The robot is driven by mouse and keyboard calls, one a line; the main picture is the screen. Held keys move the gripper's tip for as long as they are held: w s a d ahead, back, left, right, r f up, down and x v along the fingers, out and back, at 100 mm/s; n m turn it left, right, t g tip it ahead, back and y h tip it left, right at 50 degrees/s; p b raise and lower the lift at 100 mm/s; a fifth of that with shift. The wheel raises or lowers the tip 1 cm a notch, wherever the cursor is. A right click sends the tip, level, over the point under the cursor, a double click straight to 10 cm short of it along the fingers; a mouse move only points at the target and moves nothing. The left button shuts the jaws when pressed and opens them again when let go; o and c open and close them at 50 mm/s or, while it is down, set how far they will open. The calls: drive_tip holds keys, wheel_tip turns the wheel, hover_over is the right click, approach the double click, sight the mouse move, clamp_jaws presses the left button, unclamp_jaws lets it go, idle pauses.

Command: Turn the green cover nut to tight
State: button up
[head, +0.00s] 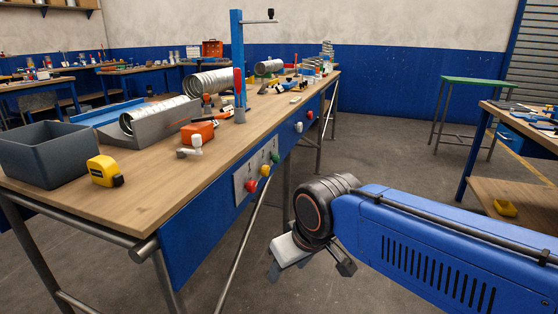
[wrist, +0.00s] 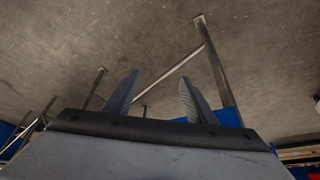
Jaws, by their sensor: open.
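I cannot make out a green cover nut for certain. A small green knob (head: 275,157) shows on the grey control panel on the workbench's blue front, but I cannot tell whether it is the nut. Ribbed silver duct pieces lie on the bench; the nearest duct (head: 158,114) rests in a grey cradle (head: 172,121). My gripper (head: 275,268) hangs low in front of the bench, right of the panel and apart from it. In the wrist view my gripper (wrist: 158,76) has its two fingers spread with nothing between them, facing bare floor and metal legs.
The wooden workbench (head: 140,205) carries a dark bin (head: 45,155), a yellow tape measure (head: 104,171), an orange box (head: 198,132) and a blue post (head: 238,60). Red (head: 251,185) and yellow (head: 265,170) knobs share the panel. Floor is clear toward the green-topped table (head: 482,82).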

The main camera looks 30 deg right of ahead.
sight(279, 158)
drive_tip(key=shift+w, duration=0.1)
drive_tip(key=w+r+n+g+y, duration=0.25)
drive_tip(key=w+y, duration=0.25)
drive_tip(key=w, duration=0.7)
drive_tip(key=w+d+n+t+y, duration=0.25)
drive_tip(key=w+d+y, duration=0.25)
drive_tip(key=w+d, duration=0.55)
drive_tip(key=w+d+n+t, duration=0.1)
drive_tip(key=w+d+t, duration=0.2)
drive_tip(key=d, duration=0.7)
drive_tip(key=w+d+f+t+y, duration=0.1)
drive_tip(key=w+d+t, duration=0.25)
drive_tip(key=d, duration=0.55)
drive_tip(key=w+d+n+t, duration=0.1)
drive_tip(key=w+d+t, duration=0.25)
drive_tip(key=d, duration=0.65)
drive_tip(key=shift+g, duration=0.3)
drive_tip(key=x, duration=1.7)
drive_tip(key=shift+w+a, duration=0.15)
drive_tip(key=shift+a, duration=0.05)
drive_tip(key=shift+c, duration=0.6)
drive_tip(key=c, duration=0.9)
